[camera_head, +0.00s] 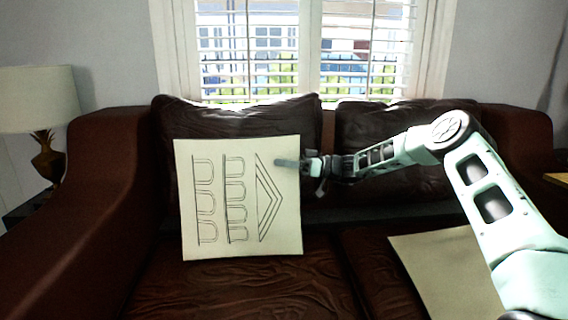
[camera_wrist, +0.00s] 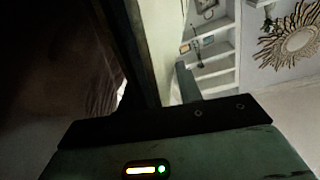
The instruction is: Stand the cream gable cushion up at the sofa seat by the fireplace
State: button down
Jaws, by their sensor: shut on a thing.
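The cream gable cushion (camera_head: 216,246) is a square with dark line drawings of arches and a gable; the gable's point faces right. It is upright in front of the left back cushion of the brown leather sofa (camera_head: 95,200), over the left seat. Its lower edge is at or just above the seat; I cannot tell if it touches. My gripper (camera_head: 292,163) is shut on its right edge, one finger showing across the front face. In the wrist view a grey finger (camera_wrist: 186,83) shows, but the dark shapes beside it are unclear. No fireplace is recognisable.
Another flat cream piece (camera_head: 428,258) lies on the right seat, partly behind my arm. Dark back cushions (camera_head: 375,120) line the sofa back below a shuttered window. A lamp (camera_head: 42,110) stands at left. White shelves (camera_wrist: 215,70) and a sunburst mirror (camera_wrist: 293,38) show in the wrist view.

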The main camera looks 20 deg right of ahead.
jog(key=c, duration=0.9)
grip_release()
jog(key=shift+o, duration=0.2)
jog(key=p+v, duration=0.2)
jog(key=v, duration=1.5)
jog(key=shift+d+p, duration=0.2)
jog(key=shift+p, duration=0.15)
